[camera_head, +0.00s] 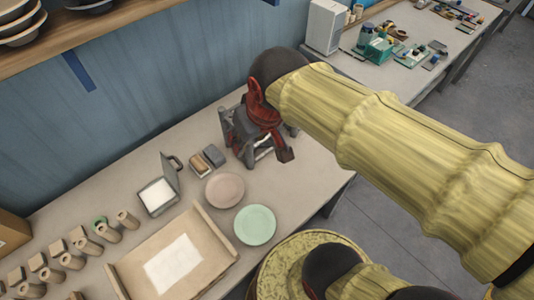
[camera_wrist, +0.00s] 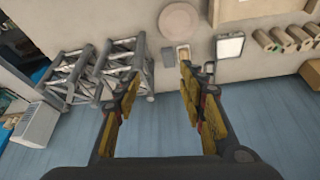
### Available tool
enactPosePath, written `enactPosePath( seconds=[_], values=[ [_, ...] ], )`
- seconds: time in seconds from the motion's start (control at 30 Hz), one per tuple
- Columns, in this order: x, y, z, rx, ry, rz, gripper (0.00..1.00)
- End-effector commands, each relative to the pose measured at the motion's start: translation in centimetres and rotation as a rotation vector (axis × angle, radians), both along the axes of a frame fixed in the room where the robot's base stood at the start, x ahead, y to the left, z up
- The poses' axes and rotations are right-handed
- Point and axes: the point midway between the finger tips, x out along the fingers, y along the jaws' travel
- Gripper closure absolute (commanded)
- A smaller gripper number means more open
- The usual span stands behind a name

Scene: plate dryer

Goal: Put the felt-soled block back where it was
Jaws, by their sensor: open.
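Two small blocks lie side by side on the table, left of my gripper in the head view: a grey one (camera_head: 213,154) and a brown-and-pale one (camera_head: 200,165). They also show in the wrist view, the grey one (camera_wrist: 168,58) beside the pale-framed tan one (camera_wrist: 183,54). I cannot tell which is the felt-soled block; no sole shows. My gripper (camera_head: 268,142) is over the grey racks, which it partly hides. In the wrist view my gripper (camera_wrist: 159,78) is open, with nothing between its fingers; the blocks lie beyond it, apart.
Grey frame racks (camera_wrist: 122,63) stand close to my fingers. A pink plate (camera_head: 225,189), green plate (camera_head: 255,225), open hinged box (camera_head: 157,195) with a white pad, and cardboard tray (camera_head: 120,270) are on the table. Several tan cylinders stand or lie at left. A blue wall is behind.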

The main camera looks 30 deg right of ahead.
Motion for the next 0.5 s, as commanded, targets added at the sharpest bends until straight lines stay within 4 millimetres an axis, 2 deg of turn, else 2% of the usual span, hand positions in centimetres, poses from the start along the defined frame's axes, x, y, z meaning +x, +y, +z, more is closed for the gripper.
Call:
enactPosePath(
  seconds=[0.03,0.1,0.2,0.33,0.5],
  values=[
    [-1.6,-0.4,0.2,0.001,-0.025,-0.01,0.59],
    [-3.2,-0.7,0.1,0.001,-0.047,-0.019,0.59],
    [-4.8,-1.0,-0.1,0.001,-0.07,-0.028,0.59],
    [-5.7,-1.2,-0.3,0.001,-0.083,-0.034,0.59],
    [-5.9,-1.2,-0.4,0.0,-0.083,-0.035,0.59]
  ],
)
